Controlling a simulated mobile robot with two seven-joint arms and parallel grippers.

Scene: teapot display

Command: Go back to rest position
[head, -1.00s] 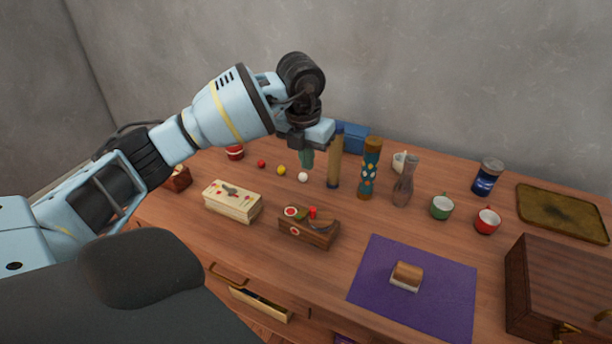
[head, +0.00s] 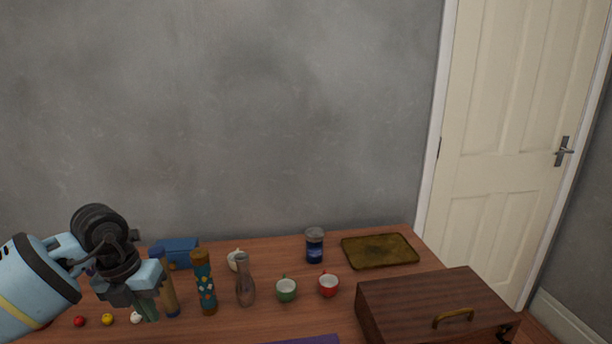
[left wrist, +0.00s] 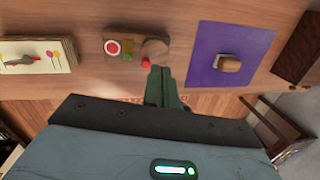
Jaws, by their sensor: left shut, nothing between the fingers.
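My left gripper (head: 150,307) is at the lower left of the head view, its green fingers shut with nothing between them. In the left wrist view the closed fingers (left wrist: 163,86) point toward the table, overlapping a small wooden box with red parts (left wrist: 113,47). My right gripper is in neither view.
A purple mat (left wrist: 205,70) lies near the front edge. A door (head: 515,130) stands at right.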

